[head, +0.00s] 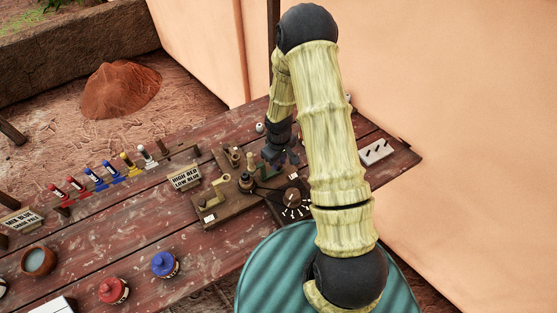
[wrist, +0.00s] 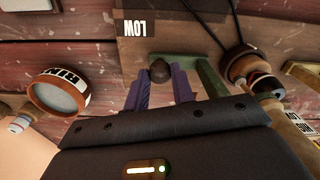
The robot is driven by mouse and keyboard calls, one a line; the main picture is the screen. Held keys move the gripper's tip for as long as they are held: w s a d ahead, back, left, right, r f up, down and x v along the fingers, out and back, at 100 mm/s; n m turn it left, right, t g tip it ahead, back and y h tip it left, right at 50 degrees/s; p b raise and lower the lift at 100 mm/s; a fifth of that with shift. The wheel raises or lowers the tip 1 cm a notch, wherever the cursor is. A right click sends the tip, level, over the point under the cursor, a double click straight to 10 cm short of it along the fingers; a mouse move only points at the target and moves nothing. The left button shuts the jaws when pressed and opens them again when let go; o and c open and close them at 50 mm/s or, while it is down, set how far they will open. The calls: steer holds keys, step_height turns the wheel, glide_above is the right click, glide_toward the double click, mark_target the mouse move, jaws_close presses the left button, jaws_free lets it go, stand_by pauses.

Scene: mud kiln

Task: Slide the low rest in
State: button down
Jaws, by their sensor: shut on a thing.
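The low rest shows in the wrist view as a dark round knob (wrist: 160,71) at the end of a green piece (wrist: 208,75), beside a white LOW label (wrist: 148,27) on a wooden board. My gripper (wrist: 161,84) has its two purple fingers on either side of the knob and is shut on it. How far in the rest sits cannot be told. In the head view my gripper (head: 281,158) is low at the back of the wooden fixture (head: 217,213), and my arm hides part of that area.
Red, blue, yellow and white small items line a rack (head: 120,178). A blue jar (head: 164,264) and a red jar (head: 113,290) stand in front.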

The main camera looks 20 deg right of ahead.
steer(key=shift+s+a, duration=0.15)
steer(key=shift+a, duration=0.4)
steer(key=c, duration=1.2)
jaws_free()
steer(key=shift+a, duration=0.15)
steer(key=shift+r, duration=0.1)
step_height(320, 180, up, 17)
steer(key=shift+r+b, duration=0.15)
steer(key=shift+b, duration=0.75)
steer(key=s+r+m+t, duration=0.1)
steer(key=s+r+m, duration=0.1)
steer(key=s, duration=0.2)
steer(key=s+r+m, duration=0.2)
steer(key=s, duration=0.2)
steer(key=s+d+r+m+t, duration=0.1)
steer(key=s+r, duration=0.1)
steer(key=s, duration=0.3)
steer(key=shift+m+t, duration=0.3)
steer(key=shift+m, duration=0.1)
